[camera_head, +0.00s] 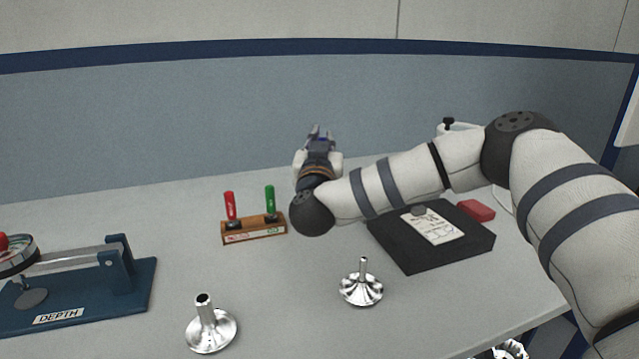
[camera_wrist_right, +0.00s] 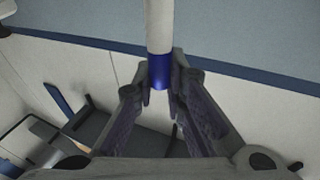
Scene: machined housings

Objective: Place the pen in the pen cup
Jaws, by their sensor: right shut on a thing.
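My right gripper (camera_wrist_right: 160,88) is shut on the pen (camera_wrist_right: 159,35), a slim white rod with a blue band, in the right wrist view. The fingertips close around the blue part, and the white part runs out past the top of the picture. In the head view my right gripper (camera_head: 317,133) is beyond my forearm, over the back of the table, and the pen is hard to make out there. I cannot make out a pen cup in either view. My left gripper is not in view.
A wooden stand (camera_head: 254,233) holds red and green handled gauges. A black plate (camera_head: 440,257) with a paper label lies under my right forearm, beside a red block (camera_head: 476,210). Two metal stemmed discs (camera_head: 212,334) (camera_head: 361,290) stand in front. A blue depth fixture (camera_head: 130,280) is at left.

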